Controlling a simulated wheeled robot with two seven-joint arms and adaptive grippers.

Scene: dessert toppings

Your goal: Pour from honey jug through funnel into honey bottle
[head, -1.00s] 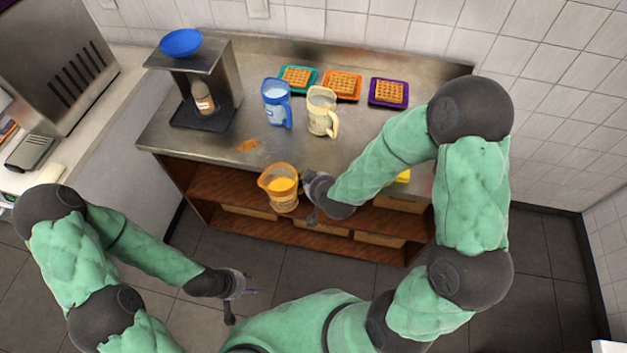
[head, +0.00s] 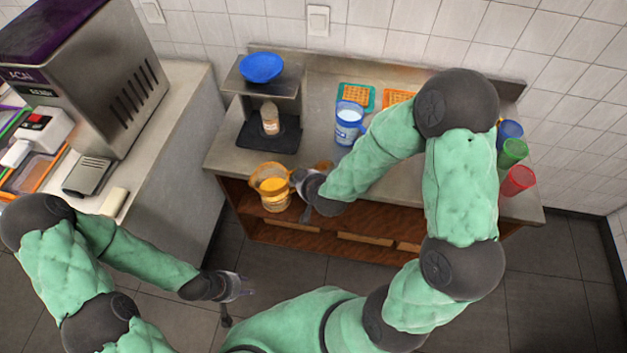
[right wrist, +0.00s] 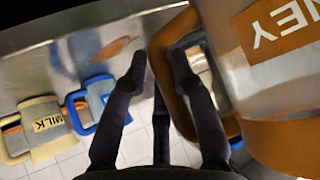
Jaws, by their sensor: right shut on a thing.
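The honey jug (head: 272,187), orange with amber content, is held upright in front of the counter edge, below the stand. My right gripper (head: 299,182) is shut on its handle; the right wrist view shows the fingers at the handle and the jug's label (right wrist: 282,25). The blue funnel (head: 261,67) sits on top of the metal stand (head: 284,88). The honey bottle (head: 270,119), pale with a brownish label, stands upright on the stand's dark base below the funnel. My left gripper (head: 243,287) looks open and empty, low over the floor.
A blue milk jug (head: 349,122) stands right of the stand. The right wrist view also shows a cream jug (right wrist: 42,128). Waffles on coloured trays (head: 356,96) lie behind. Blue, green and red cups (head: 518,180) stand at the right. A machine (head: 90,75) fills the left.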

